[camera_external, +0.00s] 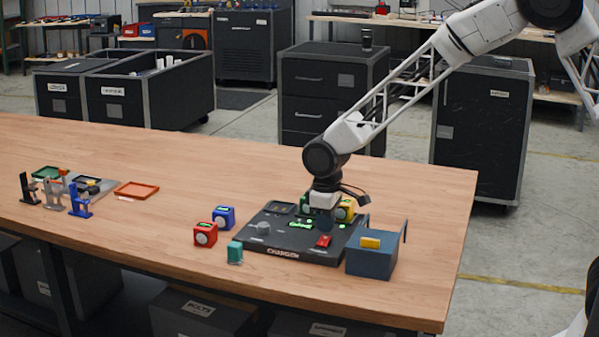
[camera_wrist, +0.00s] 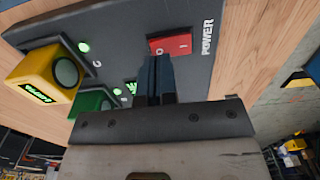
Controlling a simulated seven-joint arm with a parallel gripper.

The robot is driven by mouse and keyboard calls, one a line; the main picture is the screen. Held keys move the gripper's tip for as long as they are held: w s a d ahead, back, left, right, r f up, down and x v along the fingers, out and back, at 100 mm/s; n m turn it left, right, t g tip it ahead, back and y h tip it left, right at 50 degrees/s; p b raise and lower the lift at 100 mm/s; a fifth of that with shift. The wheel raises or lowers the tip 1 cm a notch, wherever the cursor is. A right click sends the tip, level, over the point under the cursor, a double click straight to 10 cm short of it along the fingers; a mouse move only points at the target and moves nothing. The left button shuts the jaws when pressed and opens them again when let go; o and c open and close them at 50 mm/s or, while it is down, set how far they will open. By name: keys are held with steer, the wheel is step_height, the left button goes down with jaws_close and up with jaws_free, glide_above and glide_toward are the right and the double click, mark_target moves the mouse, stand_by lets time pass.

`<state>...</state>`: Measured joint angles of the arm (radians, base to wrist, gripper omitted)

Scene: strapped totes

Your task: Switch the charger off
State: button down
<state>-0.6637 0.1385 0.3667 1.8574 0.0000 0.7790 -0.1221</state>
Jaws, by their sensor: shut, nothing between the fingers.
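The charger (camera_external: 270,235) is a dark flat box on the wooden table, labelled CHARGER on its front edge. Its red power switch (camera_external: 323,241) sits at the right of its top face. In the wrist view the red switch (camera_wrist: 170,45) carries O and I marks beside the word POWER. Green lights (camera_wrist: 84,47) glow on the panel. My gripper (camera_wrist: 158,58) is shut and empty, its fingertips at the O side of the switch. I cannot tell whether they touch it. In the external view my gripper (camera_external: 325,225) is over the charger, just above the switch.
A yellow battery (camera_wrist: 45,75) and a green one (camera_wrist: 90,103) stand on the charger beside my fingers. Red (camera_external: 206,234) and blue (camera_external: 224,217) blocks and a teal item (camera_external: 235,252) lie left. A blue bin (camera_external: 371,262) with strap stands right. Table centre-left is clear.

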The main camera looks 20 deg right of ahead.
mark_target(325, 237)
steer(key=shift+f, duration=1.05)
stand_by(0.9)
steer(key=shift+r, duration=3.5)
